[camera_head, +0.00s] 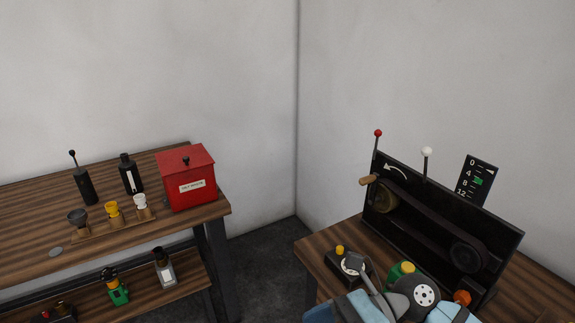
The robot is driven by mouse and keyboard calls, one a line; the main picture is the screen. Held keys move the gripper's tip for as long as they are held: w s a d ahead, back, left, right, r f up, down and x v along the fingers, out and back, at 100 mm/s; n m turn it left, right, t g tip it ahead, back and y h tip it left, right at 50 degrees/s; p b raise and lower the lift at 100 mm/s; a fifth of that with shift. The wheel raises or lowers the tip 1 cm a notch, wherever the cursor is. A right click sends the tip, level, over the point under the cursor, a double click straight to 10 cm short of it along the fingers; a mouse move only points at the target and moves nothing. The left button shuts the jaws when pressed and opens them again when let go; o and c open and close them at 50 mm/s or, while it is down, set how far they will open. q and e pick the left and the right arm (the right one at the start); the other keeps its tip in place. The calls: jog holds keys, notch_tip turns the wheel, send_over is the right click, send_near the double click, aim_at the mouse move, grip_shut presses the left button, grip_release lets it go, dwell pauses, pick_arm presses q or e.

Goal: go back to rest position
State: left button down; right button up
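Blue and grey links of one of my arms (424,295) rise at the bottom edge, right of the middle, in front of the right table. A grey curved part (370,280) at their left end may belong to my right gripper. I cannot make out two fingertips or anything held. The link's lower part is cut off by the frame. My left gripper is not in view.
A black belt machine (500,240) with a wooden crank handle (368,181) and a gauge (476,180) stands on the right table (325,245), close behind my arm. A red box (187,180) and several small items stand on the left table (30,205). A floor gap separates the tables.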

jog(key=w+d+f+n+t+h+p, duration=0.1)
jog(key=w+d+f+n+t+h, duration=0.2)
jog(key=n+t, duration=1.15)
jog(key=w+d+f+n+t+h, duration=0.1)
jog(key=w+d+f+n+t, duration=0.4)
jog(key=n, duration=1.6)
jog(key=s+d+f+m+g+h, duration=0.2)
jog(key=s+f+m, duration=0.4)
jog(key=f, duration=0.3)
jog(key=s+d+f+m+g+h, duration=0.2)
jog(key=s+d+f+m+h, duration=0.2)
jog(key=f, duration=0.5)
jog(key=s+m+h, duration=0.2)
jog(key=s+m, duration=0.1)
jog(key=shift+s+f, duration=0.25)
jog(key=shift+s, duration=0.15)
